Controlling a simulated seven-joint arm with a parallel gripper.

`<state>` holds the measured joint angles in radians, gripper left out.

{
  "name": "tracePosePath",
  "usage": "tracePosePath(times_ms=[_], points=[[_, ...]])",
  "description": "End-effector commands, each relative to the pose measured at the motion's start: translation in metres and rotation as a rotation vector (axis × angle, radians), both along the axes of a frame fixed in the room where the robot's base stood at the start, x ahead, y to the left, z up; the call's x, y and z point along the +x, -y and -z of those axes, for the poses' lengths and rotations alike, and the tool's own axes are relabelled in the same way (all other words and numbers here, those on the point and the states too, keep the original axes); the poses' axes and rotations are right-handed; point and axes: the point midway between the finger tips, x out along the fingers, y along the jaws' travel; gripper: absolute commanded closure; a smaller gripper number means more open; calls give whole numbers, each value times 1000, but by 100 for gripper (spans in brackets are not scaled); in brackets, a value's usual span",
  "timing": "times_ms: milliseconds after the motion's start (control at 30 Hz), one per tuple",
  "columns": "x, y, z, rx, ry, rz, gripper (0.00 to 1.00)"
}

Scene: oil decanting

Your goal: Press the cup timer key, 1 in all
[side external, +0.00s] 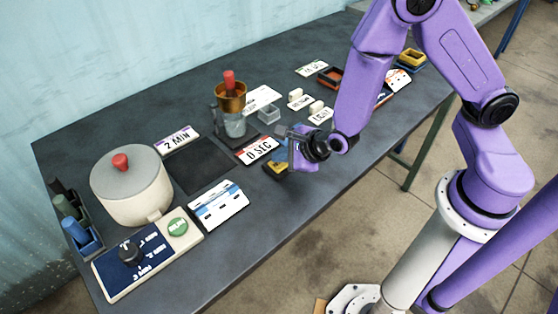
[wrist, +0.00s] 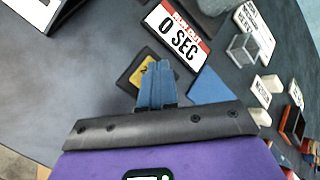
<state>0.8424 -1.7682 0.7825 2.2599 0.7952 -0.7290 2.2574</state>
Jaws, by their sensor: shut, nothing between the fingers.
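A yellow key on a dark base (side external: 274,170) lies at the near side of the white and red sign reading "0 SEC" (side external: 257,150). In the wrist view the yellow key (wrist: 139,73) shows just beyond and left of my fingertips, partly covered by them. My gripper (wrist: 156,82) has blue fingers shut together with nothing between them. In the side view my gripper (side external: 285,160) is at the key, with the wrist above and right of it. I cannot tell whether the fingertips touch the key. The sign also shows in the wrist view (wrist: 177,38).
A glass with a copper cup and red knob (side external: 231,98) stands behind the sign. A lidded pot (side external: 132,187) and a panel with a knob and green button (side external: 150,254) are at left. Small blocks and cards (side external: 262,97) lie behind. The near table edge is clear.

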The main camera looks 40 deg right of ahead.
Motion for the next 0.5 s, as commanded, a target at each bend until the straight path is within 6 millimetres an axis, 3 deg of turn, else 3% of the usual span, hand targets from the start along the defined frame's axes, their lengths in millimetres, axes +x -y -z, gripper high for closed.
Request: tracePosePath(times_ms=[500], points=[[0, 0, -10, 0, -2, 1, 100]])
